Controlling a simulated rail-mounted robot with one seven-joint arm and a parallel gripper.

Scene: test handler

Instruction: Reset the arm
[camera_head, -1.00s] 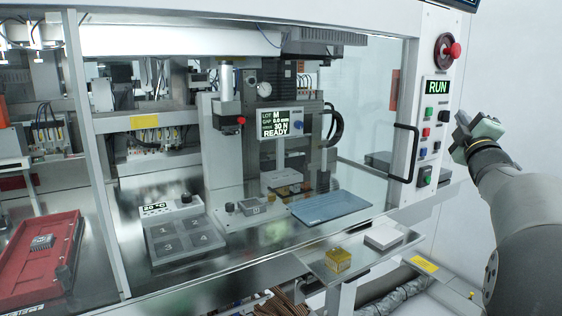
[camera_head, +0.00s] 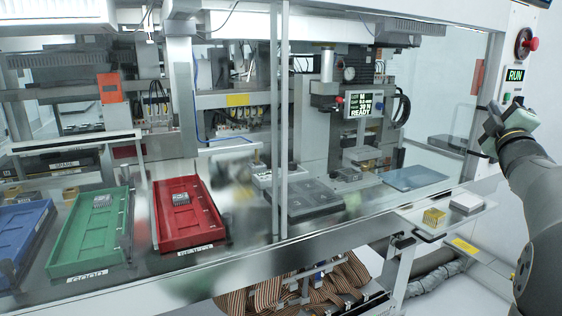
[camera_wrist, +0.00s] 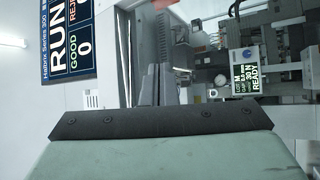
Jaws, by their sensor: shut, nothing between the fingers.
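My gripper (camera_head: 490,122) is at the right side of the head view, raised in front of the machine's right-hand frame post and close to the control panel (camera_head: 516,76) in the picture. It is shut and holds nothing. My arm comes up from the lower right corner. In the wrist view the green gripper body and a dark bolted bar fill the lower part. Beyond them are a RUN screen (camera_wrist: 70,38) at upper left and a small READY display (camera_wrist: 246,72) at right.
A red tray (camera_head: 217,233), a green tray (camera_head: 62,262) and a blue tray (camera_head: 40,214) lie at left. A red knob (camera_head: 532,43) sits above the panel.

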